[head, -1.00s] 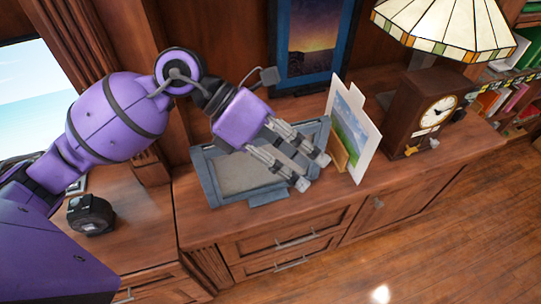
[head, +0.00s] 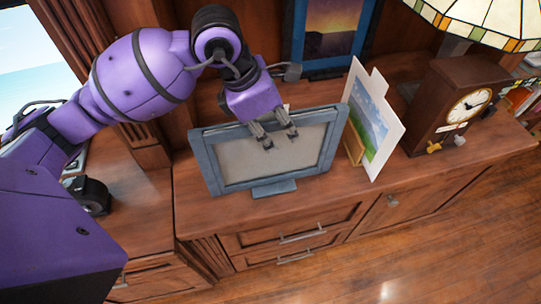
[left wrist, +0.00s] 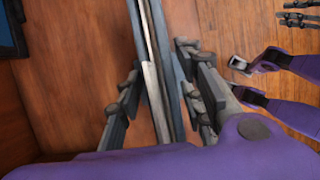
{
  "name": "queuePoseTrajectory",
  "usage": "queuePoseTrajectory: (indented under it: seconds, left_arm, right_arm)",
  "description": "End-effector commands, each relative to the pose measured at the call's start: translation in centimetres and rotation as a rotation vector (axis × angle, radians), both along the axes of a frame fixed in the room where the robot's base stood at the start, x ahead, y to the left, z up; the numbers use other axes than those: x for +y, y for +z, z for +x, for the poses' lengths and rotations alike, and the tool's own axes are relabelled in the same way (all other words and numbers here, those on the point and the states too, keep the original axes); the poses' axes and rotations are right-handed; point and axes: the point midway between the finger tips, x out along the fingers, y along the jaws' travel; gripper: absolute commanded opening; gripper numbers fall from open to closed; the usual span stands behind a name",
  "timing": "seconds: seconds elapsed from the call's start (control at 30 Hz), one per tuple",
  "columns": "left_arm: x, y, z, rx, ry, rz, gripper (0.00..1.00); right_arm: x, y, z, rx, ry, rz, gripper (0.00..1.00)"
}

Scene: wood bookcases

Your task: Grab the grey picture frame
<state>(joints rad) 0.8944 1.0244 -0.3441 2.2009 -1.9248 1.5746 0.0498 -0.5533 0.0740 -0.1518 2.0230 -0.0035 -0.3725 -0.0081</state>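The grey picture frame (head: 205,160) stands leaning on the wooden cabinet top, with its small foot at the front. My left gripper (head: 280,139) reaches down over its top edge. Two fingertips show in front of the panel. In the left wrist view the frame (left wrist: 165,100) appears edge-on between the fingers of my left gripper (left wrist: 162,75). Small gaps seem to remain beside it, so the fingers look open around it. What look like my right gripper's fingers (left wrist: 298,12) show far off at that view's upper right corner, too small to judge.
A white-bordered landscape picture (head: 374,125) stands just right of the frame. A wooden clock (head: 440,110) and a stained-glass lamp (head: 480,20) stand farther right. A dark blue-framed picture (head: 328,35) is behind. A black round object (head: 92,195) sits at left, partly hidden by my arm.

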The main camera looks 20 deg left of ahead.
Motion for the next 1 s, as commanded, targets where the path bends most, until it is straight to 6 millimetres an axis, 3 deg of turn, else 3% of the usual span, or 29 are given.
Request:
queuePoseTrajectory:
  seconds: [0.13,0.63,0.9,1.0]
  left_arm:
    - [-0.40,-1.09,0.22,0.001,0.000,-0.001,0.35]
    - [-0.38,-1.37,0.22,0.001,0.000,0.000,0.35]
    - [-0.38,-1.31,0.21,0.001,0.000,-0.001,0.01]
    - [-0.39,-1.32,0.21,0.001,0.000,-0.001,0.00]
  right_arm:
    - [-0.04,-0.40,-0.51,0.012,-0.001,0.000,0.27]
    - [-0.01,-0.62,-0.69,0.017,-0.001,0.000,0.27]
    - [0.00,-0.54,-0.63,0.015,-0.001,0.001,0.27]
    - [0.01,-0.52,-0.62,0.015,-0.001,0.001,0.27]
